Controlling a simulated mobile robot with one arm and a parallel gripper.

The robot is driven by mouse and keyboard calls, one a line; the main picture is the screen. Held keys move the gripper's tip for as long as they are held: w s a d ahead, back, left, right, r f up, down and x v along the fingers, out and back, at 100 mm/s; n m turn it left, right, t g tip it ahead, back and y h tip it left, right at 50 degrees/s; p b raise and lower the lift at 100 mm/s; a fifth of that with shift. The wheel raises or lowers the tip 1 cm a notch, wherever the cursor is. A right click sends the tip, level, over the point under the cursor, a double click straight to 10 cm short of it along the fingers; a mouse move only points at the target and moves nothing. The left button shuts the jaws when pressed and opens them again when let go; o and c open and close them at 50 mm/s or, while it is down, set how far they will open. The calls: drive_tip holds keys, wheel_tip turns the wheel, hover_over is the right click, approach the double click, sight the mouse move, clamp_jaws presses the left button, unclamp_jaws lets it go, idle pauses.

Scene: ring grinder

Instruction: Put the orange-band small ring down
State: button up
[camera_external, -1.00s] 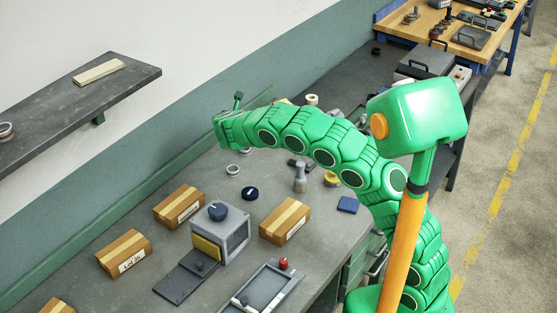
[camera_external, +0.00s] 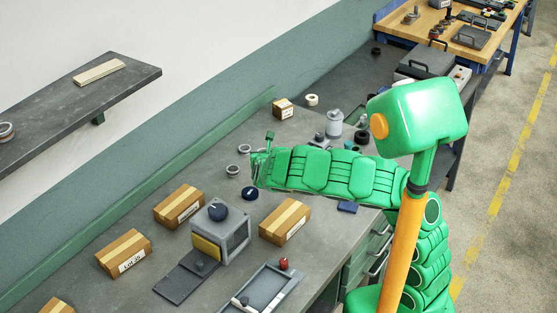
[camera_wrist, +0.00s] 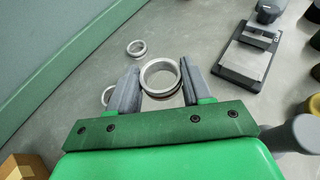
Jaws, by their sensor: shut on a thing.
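The ring (camera_wrist: 146,82) between my fingers is pale grey metal, with a thin dark brownish band showing along its lower edge. My gripper (camera_wrist: 160,84) is shut on it, one finger on each side, in the wrist view. I cannot tell whether the ring touches the bench or hangs above it. In the external view my gripper (camera_external: 258,168) is over the bench, and the held ring cannot be made out there.
Two loose rings lie on the grey bench; the wrist view shows one beyond the held ring (camera_wrist: 136,48) and one at left (camera_wrist: 106,96). A plate device (camera_wrist: 245,60) stands at right. Cardboard boxes (camera_external: 179,207) and a grey machine (camera_external: 220,232) stand nearer the external camera.

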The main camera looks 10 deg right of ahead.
drive_tip(key=shift+s+d+f, duration=0.15)
drive_tip(key=shift+d+f, duration=0.1)
drive_tip(key=shift+f, duration=1.2)
drive_tip(key=shift+s+d+f, duration=0.15)
drive_tip(key=shift+d+f, duration=0.1)
drive_tip(key=shift+f, duration=1.15)
drive_tip(key=shift+s+d+f, duration=0.15)
drive_tip(key=shift+d+f, duration=0.1)
drive_tip(key=shift+f, duration=1.2)
drive_tip(key=shift+f, duration=0.1)
drive_tip(key=o, duration=1.1)
drive_tip(key=shift+s, duration=0.15)
drive_tip(key=shift+r+v, duration=0.2)
drive_tip(key=shift+v, duration=5.7)
